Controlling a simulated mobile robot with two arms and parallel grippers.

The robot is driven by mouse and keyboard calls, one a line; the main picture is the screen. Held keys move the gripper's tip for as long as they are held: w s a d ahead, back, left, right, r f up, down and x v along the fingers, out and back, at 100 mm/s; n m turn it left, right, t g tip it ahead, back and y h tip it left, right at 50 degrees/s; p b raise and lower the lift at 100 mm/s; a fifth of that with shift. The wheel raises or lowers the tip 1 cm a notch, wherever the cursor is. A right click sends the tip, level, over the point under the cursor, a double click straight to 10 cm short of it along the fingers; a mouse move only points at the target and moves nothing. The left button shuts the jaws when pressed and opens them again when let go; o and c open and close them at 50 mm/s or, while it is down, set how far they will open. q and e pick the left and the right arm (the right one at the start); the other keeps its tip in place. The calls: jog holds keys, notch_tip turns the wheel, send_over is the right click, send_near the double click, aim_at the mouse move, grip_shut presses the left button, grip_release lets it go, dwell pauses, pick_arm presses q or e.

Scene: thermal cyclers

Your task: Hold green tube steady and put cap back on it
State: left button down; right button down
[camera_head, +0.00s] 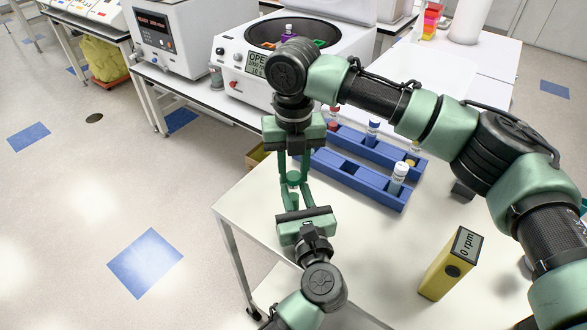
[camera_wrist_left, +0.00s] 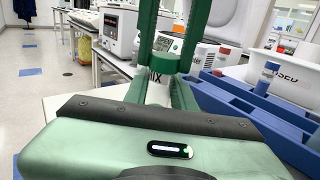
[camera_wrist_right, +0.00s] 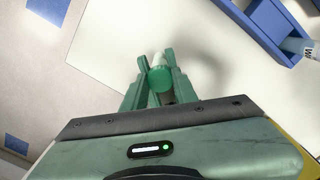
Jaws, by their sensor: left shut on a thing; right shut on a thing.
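The green cap (camera_head: 293,177) is between the fingers of my right gripper (camera_head: 294,170), which points down from above and is shut on it. The cap's round top shows in the right wrist view (camera_wrist_right: 160,79). My left gripper (camera_head: 293,200) comes from below and is shut on the green tube, whose labelled body (camera_wrist_left: 154,88) stands roughly upright in the left wrist view. The cap (camera_wrist_left: 162,62) sits just above the tube, close in line with it. The fingers partly hide the joint, so I cannot tell whether cap and tube touch.
A blue rack (camera_head: 352,180) with several capped tubes stands right of the grippers. A yellow timer-like box (camera_head: 452,262) reading 0 rpm is at front right. The open centrifuge (camera_head: 245,75) is behind.

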jog(key=m, duration=0.6)
jog(key=shift+f, duration=0.1)
jog(key=m, duration=0.4)
jog(key=shift+m, duration=0.4)
jog(key=m, duration=1)
jog(key=shift+m, duration=0.3)
jog(key=m, duration=2.2)
jog(key=c, duration=1.1)
grip_release()
